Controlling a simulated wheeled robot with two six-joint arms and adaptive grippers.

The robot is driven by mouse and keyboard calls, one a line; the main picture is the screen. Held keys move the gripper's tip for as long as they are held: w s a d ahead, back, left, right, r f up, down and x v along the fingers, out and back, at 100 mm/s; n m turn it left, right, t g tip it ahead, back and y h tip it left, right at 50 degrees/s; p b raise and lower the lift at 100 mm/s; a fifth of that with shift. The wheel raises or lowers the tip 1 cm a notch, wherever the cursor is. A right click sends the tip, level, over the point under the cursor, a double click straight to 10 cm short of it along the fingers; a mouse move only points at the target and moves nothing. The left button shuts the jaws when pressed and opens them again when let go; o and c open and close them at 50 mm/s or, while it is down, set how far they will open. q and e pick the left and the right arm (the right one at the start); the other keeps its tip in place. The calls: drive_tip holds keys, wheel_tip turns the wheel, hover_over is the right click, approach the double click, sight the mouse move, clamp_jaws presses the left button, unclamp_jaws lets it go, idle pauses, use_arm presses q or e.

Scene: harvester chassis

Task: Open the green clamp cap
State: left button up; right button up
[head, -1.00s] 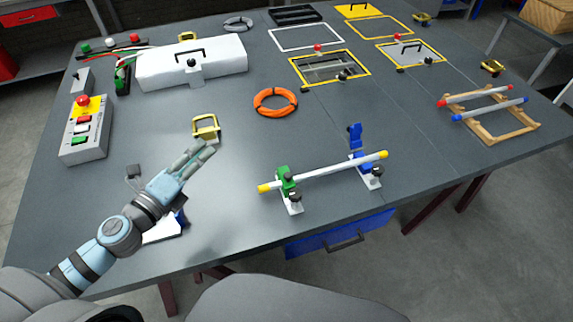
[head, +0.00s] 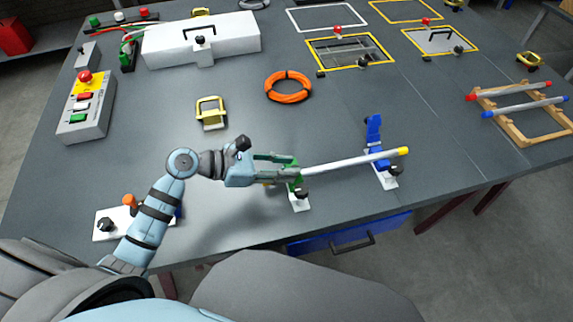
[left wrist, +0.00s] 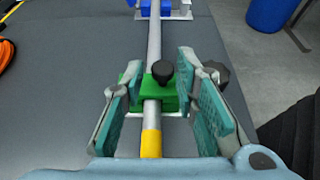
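The green clamp (head: 296,187) sits around the left part of a pale rod (head: 350,162) near the table's front edge. In the left wrist view, the green clamp (left wrist: 161,101) has a black knob (left wrist: 162,71) on top, and its cap lies over the rod. My left gripper (head: 286,167) is at the green clamp. In the left wrist view, the fingers of my left gripper (left wrist: 160,75) are apart, one on each side of the clamp, with gaps visible. The rod's yellow end (left wrist: 151,143) points toward my palm. My right gripper is not in view.
The blue clamp (head: 375,132) at the rod's right has its cap standing up. An orange ring (head: 288,87) and a yellow-framed piece (head: 211,113) lie behind my left gripper. A button box (head: 86,108) stands at left.

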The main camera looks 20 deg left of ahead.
use_arm(q)
drive_tip(key=shift+w+d, duration=0.1)
drive_tip(key=shift+d, duration=0.1)
drive_tip(key=shift+s, duration=0.2)
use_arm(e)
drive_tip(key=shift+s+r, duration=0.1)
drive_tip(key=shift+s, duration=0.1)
use_arm(q)
drive_tip(key=shift+w+f, duration=0.1)
clamp_jaws()
